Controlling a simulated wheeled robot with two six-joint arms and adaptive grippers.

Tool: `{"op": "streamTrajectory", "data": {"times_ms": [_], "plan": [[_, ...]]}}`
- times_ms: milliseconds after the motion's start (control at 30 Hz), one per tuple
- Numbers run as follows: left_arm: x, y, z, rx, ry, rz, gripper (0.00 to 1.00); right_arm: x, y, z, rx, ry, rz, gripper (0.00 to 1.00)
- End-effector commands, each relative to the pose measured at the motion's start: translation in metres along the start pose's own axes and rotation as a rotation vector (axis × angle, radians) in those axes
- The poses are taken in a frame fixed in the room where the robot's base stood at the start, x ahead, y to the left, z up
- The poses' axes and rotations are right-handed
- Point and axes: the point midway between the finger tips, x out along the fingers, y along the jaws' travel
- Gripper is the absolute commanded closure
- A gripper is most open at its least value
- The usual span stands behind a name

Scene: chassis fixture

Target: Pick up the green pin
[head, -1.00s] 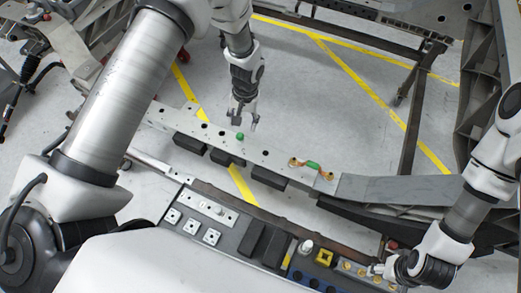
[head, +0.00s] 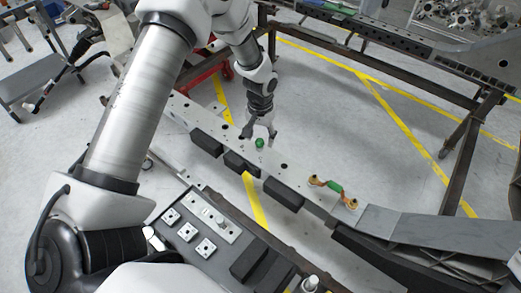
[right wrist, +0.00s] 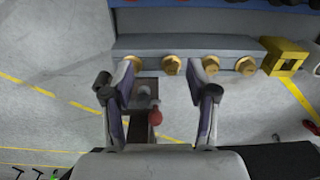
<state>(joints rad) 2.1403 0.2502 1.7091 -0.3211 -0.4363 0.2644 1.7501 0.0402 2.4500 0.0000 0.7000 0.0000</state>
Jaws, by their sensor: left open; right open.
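The green pin (head: 260,143) stands on the long grey perforated beam (head: 285,168) in the head view. My left gripper (head: 259,134) is just above it, fingers pointing down and spread to either side of its top. I cannot tell whether a finger touches the pin. The left gripper is open and holds nothing. My right gripper (right wrist: 161,106) shows only in the right wrist view. It is open, away from the green pin, with a small red knob (right wrist: 155,116) visible between its fingers.
A part with orange ends and a green middle (head: 333,187) lies on the beam. Black blocks (head: 206,143) sit along its near side. A dark tray (head: 186,252) holds white square pieces. In the right wrist view, brass pieces (right wrist: 172,65) line a grey bar near a yellow block (right wrist: 285,57).

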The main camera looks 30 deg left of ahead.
Motion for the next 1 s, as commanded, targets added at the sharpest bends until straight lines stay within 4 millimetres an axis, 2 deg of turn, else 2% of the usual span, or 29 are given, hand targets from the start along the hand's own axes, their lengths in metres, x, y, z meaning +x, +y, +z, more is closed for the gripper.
{"op": "streamTrajectory", "data": {"times_ms": [33,67,300,333,400,500,833,1000], "plan": [[0.019,0.0,0.0,0.0,0.0,0.001,0.4,0.018,0.0,0.0,0.0,0.0,0.0,0.42],[0.021,0.0,0.0,0.0,0.001,0.001,0.4,0.021,0.0,0.0,0.0,-0.001,0.0,0.42],[0.02,0.0,0.0,0.0,0.001,0.001,0.4,0.018,0.0,0.0,0.0,0.0,0.0,0.42],[0.02,0.0,0.0,0.0,0.001,0.001,0.44,0.018,0.0,0.0,0.0,0.0,0.0,0.42],[0.02,0.0,0.0,0.0,0.001,0.001,0.69,0.018,0.0,0.0,0.0,0.0,0.0,0.42],[0.02,0.0,0.0,0.0,0.001,0.001,1.0,0.018,0.0,0.0,0.0,0.0,0.0,0.42],[0.018,0.0,0.0,0.0,0.001,0.001,1.0,0.017,0.0,0.0,0.0,0.0,0.0,0.42],[-0.004,0.0,0.0,0.0,0.001,0.001,1.0,-0.004,0.0,0.0,0.0,0.0,0.0,0.42]]}}
